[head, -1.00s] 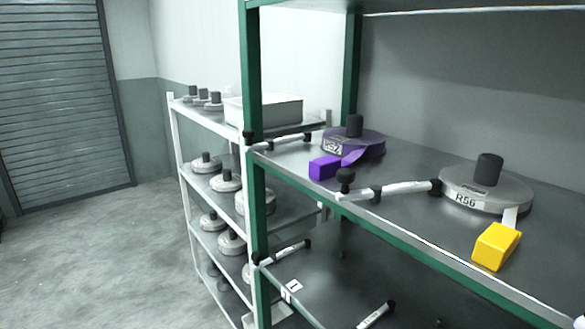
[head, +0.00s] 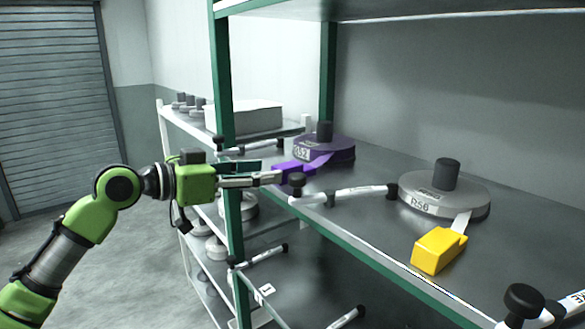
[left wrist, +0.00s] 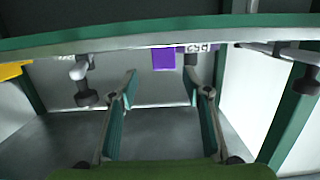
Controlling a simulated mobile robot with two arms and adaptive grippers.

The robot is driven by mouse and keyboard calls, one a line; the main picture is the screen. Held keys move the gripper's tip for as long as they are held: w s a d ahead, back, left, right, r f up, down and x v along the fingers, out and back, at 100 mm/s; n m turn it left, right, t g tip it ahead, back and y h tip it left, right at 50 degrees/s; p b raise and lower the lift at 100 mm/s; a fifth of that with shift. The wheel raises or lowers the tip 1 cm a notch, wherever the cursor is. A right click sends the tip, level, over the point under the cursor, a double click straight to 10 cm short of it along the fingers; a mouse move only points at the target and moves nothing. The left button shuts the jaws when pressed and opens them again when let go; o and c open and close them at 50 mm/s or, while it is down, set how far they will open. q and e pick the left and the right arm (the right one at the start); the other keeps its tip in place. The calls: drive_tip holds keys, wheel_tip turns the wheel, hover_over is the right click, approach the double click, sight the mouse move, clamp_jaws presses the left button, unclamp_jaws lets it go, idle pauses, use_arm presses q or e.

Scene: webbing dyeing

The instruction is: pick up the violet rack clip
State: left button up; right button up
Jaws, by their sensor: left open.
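The violet rack clip (head: 288,173) is a block at the front edge of the shelf, joined by a violet strap to the violet reel (head: 332,150) behind it. My left gripper (head: 268,170) has come in from the left, its fingertips close to the clip. In the head view the fingers partly overlap the clip's near side. In the left wrist view the clip (left wrist: 164,58) shows beyond and between the open, empty fingers (left wrist: 160,78). I cannot tell whether a finger touches it. My right gripper is not in view.
A green shelf post (head: 222,120) stands close behind my left gripper. White bars with black knobs (head: 340,193) line the shelf front. A grey reel R56 (head: 440,192) with a yellow clip (head: 438,250) sits to the right. A white rack (head: 170,150) stands behind.

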sight(294, 163)
use_arm(q)
drive_tip(key=p+x, duration=0.1)
drive_tip(key=x, duration=0.2)
drive_tip(key=shift+w+r, duration=0.1)
drive_tip(key=shift+w, duration=0.1)
drive_tip(key=shift+w+d, duration=0.3)
drive_tip(key=shift+d, duration=0.25)
drive_tip(key=shift+w+d+p, duration=0.15)
drive_tip(key=shift+d+p, duration=0.05)
drive_tip(key=shift+p, duration=0.15)
drive_tip(key=p+x, duration=0.2)
drive_tip(key=x, duration=0.2)
drive_tip(key=shift+w+p, duration=0.3)
drive_tip(key=shift+p, duration=0.05)
drive_tip(key=shift+w+d, duration=0.1)
drive_tip(key=shift+d, duration=0.05)
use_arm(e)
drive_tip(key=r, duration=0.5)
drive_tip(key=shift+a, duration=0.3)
use_arm(q)
drive_tip(key=c, duration=0.9)
drive_tip(key=shift+c, duration=1.4)
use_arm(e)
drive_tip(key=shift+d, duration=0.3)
